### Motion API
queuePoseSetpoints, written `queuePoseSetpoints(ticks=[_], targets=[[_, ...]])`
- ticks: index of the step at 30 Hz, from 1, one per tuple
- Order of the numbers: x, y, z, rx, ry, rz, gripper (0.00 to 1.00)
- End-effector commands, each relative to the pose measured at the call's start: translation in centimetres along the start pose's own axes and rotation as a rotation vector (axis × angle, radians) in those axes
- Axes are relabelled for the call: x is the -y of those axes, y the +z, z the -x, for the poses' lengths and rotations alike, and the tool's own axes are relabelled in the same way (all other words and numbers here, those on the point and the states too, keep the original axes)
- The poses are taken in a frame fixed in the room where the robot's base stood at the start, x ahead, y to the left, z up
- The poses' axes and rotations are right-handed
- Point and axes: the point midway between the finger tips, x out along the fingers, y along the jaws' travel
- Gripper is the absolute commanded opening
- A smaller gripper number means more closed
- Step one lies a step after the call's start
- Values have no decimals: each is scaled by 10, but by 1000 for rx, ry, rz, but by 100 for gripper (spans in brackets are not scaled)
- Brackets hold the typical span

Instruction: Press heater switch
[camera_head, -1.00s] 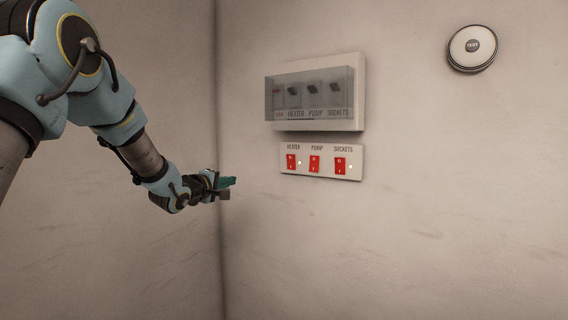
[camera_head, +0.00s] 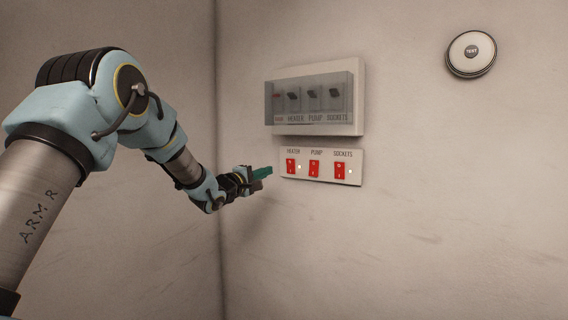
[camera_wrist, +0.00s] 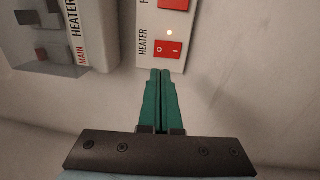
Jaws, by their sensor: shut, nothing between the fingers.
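The heater switch (camera_head: 291,166) is a red rocker at the left end of a white wall plate, under the label HEATER. A small lit lamp (camera_head: 299,167) sits beside it. In the wrist view the heater switch (camera_wrist: 168,49) is at the top centre, just beyond my fingertips. My gripper (camera_head: 268,172) is shut and empty, its green fingers pointing at the plate from the left. In the wrist view my gripper (camera_wrist: 160,73) has its two fingers together, with the tips near the plate's end. Whether the tips touch anything cannot be told.
The pump switch (camera_head: 314,168) and sockets switch (camera_head: 340,170) sit to the right on the same plate. Above is a breaker box (camera_head: 358,90) with a clear cover that juts out. A round TEST device (camera_head: 471,51) is at upper right. A wall corner is left; the wall below is bare.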

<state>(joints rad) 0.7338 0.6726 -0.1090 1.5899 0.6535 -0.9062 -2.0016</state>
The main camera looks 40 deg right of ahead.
Motion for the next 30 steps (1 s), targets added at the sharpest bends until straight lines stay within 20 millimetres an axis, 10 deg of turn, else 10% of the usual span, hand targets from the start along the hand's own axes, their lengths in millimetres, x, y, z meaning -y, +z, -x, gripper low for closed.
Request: queuePoseSetpoints(ticks=[13,30], targets=[[-2,1,-85,1,-1,0,0],[0,0,-102,-1,-1,0,0]])
